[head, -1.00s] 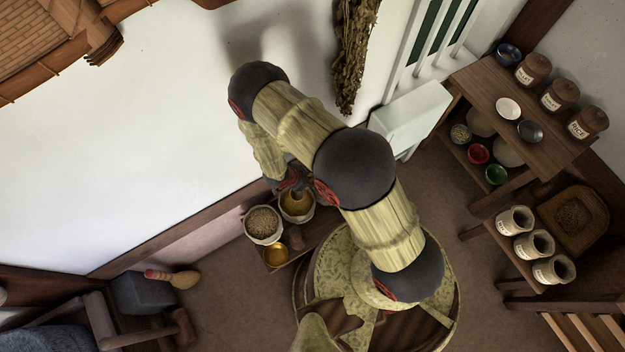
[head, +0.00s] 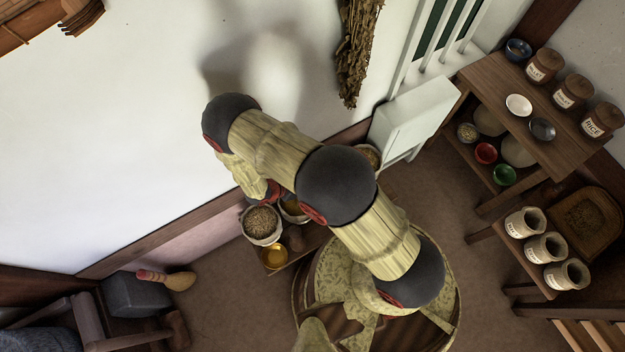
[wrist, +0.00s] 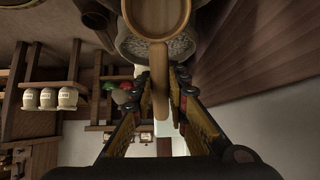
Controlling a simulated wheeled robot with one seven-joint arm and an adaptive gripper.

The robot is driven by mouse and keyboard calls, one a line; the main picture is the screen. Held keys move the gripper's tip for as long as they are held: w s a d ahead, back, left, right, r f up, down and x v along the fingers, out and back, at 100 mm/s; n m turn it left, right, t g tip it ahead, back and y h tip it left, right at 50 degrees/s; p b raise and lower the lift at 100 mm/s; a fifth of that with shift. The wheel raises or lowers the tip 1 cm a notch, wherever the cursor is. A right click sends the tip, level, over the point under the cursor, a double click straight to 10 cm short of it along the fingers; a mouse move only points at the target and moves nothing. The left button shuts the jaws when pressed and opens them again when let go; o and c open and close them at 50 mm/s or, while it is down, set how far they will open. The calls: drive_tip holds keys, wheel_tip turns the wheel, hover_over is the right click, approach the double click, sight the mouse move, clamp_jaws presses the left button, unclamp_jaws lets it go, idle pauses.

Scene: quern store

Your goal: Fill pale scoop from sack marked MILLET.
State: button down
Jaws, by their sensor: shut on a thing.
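My gripper (wrist: 160,85) is shut on the handle of a pale wooden scoop (wrist: 158,14), whose round bowl lies beyond the fingertips at the top of the wrist view. A sack of greyish grain (wrist: 184,46) shows just behind the bowl; whether they touch I cannot tell. Another sack (head: 369,155) peeks out behind my arm. No MILLET marking is readable on the sacks. The scoop is hidden in the head view.
At right, a wooden shelf (head: 500,92) carries labelled jars (head: 572,92) and bowls. Small pale pots (head: 545,248) stand below.

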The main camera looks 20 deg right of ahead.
drive_tip(key=shift+f+b, duration=1.4)
drive_tip(key=shift+f, duration=0.5)
drive_tip(key=shift+a+f, duration=0.1)
drive_tip(key=shift+s+a, duration=0.25)
drive_tip(key=shift+a, duration=0.55)
drive_tip(key=shift+s+a, duration=0.25)
drive_tip(key=shift+a, duration=0.55)
drive_tip(key=shift+d+y, duration=0.35)
drive_tip(key=shift+y, duration=0.05)
drive_tip(key=shift+w+d+f+g+y, duration=0.25)
drive_tip(key=shift+d+f+g+y, duration=0.15)
drive_tip(key=shift+d+f+y, duration=0.4)
drive_tip(key=shift+w+d+r+g+y+p, duration=0.2)
drive_tip(key=shift+d+g+y+p, duration=0.1)
drive_tip(key=shift+y+p, duration=0.7)
drive_tip(key=y, duration=0.1)
drive_tip(key=d+y, duration=0.1)
drive_tip(key=g+y, duration=0.1)
drive_tip(key=shift+w+d+f+y+p, duration=0.2)
drive_tip(key=shift+d+f+y+p, duration=0.05)
drive_tip(key=shift+y+p, duration=0.1)
drive_tip(key=shift+g+y, duration=0.3)
drive_tip(key=shift+y, duration=0.35)
drive_tip(key=shift+r+p, duration=2.35)
drive_tip(key=shift+r, duration=0.3)
